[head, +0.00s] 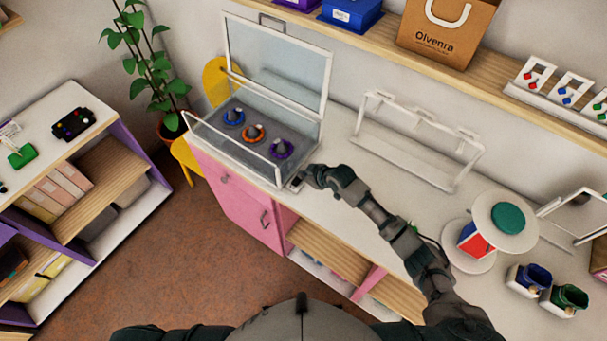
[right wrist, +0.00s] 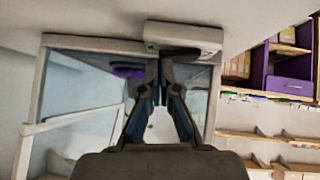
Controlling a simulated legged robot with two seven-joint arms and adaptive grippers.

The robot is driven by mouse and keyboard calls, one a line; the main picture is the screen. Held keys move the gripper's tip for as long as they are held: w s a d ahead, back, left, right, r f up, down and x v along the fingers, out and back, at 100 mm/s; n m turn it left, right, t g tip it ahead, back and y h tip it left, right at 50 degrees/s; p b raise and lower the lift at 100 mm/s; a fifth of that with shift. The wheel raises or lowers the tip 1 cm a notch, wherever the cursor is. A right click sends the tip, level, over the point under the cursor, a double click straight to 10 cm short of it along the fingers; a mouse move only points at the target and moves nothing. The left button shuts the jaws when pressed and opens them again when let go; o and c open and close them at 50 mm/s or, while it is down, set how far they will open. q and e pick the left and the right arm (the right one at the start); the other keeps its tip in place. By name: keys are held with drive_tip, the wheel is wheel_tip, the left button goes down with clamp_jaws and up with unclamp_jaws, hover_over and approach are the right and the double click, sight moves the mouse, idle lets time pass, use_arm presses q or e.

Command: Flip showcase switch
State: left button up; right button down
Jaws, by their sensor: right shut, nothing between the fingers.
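The showcase (head: 270,178) is a glass case with white edges on the counter, its glass lid (head: 278,62) raised. Inside are blue, orange and purple rings on grey cones. A small switch box (head: 295,185) sits at the case's front right corner, mostly hidden by my right gripper (head: 308,179). In the right wrist view the white switch box (right wrist: 190,34) has a dark rocker-like part (right wrist: 180,53). My right gripper (right wrist: 162,68) is shut and empty, its tips close to that part; I cannot tell if they touch. My left gripper is out of view.
A white rack (head: 415,145) and a round stand with a teal top (head: 508,217) stand along the counter (head: 350,185) to the right. A wooden shelf (head: 500,85) runs above. A potted plant (head: 150,75) and yellow chair (head: 217,82) are left of the showcase.

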drive_tip(key=shift+d+f, duration=0.1)
drive_tip(key=shift+f, duration=0.15)
idle(0.3)
drive_tip(key=shift+s+a+r+p, duration=0.35)
drive_tip(key=shift+s+r+p, duration=0.1)
drive_tip(key=shift+p, duration=0.35)
drive_tip(key=shift+s+a, duration=0.1)
drive_tip(key=shift+a, duration=0.05)
